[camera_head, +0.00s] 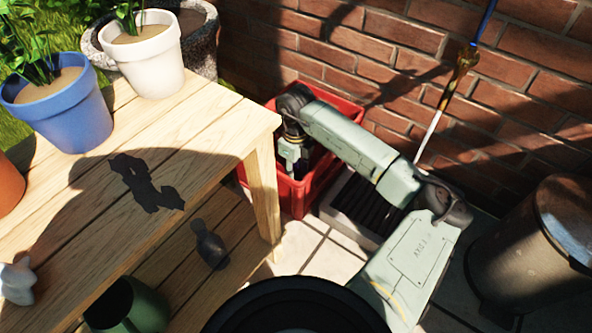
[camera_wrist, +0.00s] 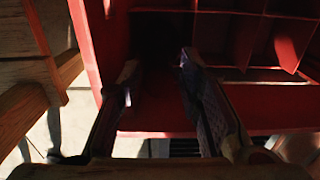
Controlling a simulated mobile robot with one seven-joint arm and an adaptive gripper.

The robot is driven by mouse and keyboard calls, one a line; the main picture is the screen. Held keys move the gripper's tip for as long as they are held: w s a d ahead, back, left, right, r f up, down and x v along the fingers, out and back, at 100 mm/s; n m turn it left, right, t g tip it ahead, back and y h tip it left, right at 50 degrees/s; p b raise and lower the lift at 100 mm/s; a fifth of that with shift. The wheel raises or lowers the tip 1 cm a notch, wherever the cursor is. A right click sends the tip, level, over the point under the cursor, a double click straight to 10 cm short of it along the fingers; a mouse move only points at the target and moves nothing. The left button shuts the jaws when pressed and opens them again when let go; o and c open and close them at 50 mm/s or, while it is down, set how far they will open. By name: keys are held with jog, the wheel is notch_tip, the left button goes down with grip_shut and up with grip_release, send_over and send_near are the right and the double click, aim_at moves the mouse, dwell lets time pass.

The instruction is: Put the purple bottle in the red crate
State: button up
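The red crate (camera_head: 300,192) stands on the tiles against the brick wall, right of the wooden table. In the wrist view its red wall (camera_wrist: 160,112) and compartment dividers (camera_wrist: 245,40) fill the top. My gripper (camera_wrist: 157,78) points down into the crate, its fingers apart with no object clearly between them. In the head view my wrist hides most of the crate's inside. I cannot clearly make out the purple bottle. A small dark purplish patch shows beside my gripper in the crate, too hidden to name. The space between and beyond the fingertips is in deep shadow.
The wooden table (camera_head: 205,130) holds a blue pot (camera_head: 65,110) and a white pot (camera_head: 150,60). On its lower shelf are a dark bottle-shaped thing (camera_head: 209,246) and a green pot (camera_head: 130,305). A metal bin (camera_head: 520,250) stands right; a dark grate lies beside the crate.

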notch_tip(320, 180, up, 10)
jog(key=p, duration=0.2)
jog(key=shift+r+p, duration=0.15)
jog(key=shift+p, duration=0.25)
